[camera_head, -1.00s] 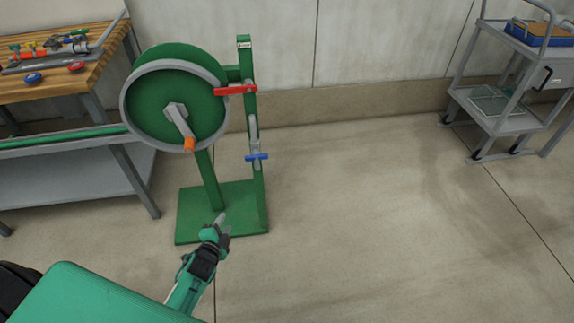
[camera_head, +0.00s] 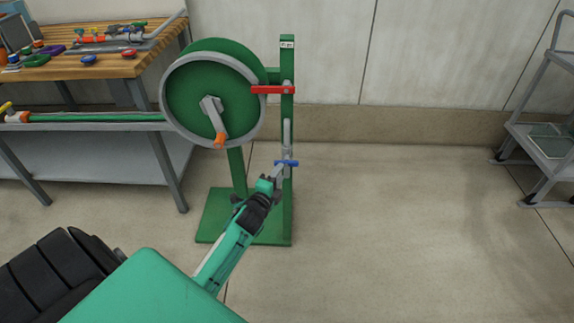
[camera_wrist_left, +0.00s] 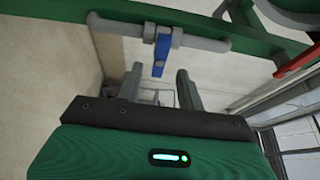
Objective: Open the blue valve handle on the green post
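The blue valve handle (camera_head: 287,163) sits on a grey pipe low on the green post (camera_head: 287,120), below a red handle. In the left wrist view the blue handle (camera_wrist_left: 162,52) sticks out crosswise from the grey pipe, just beyond the fingers. My left gripper (camera_head: 274,176) is close to the blue handle in the head view. In the left wrist view its two fingers (camera_wrist_left: 160,85) stand apart with nothing between them, and the handle lies ahead of the gap. I cannot tell whether they touch it. My right gripper is not in view.
A red handle (camera_head: 272,90) sits higher on the post. A green hose reel (camera_head: 212,95) with an orange-knobbed crank stands left of it. A wooden-topped bench (camera_head: 105,68) with fittings is at left, a grey cart (camera_head: 550,140) at right. The floor between is clear.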

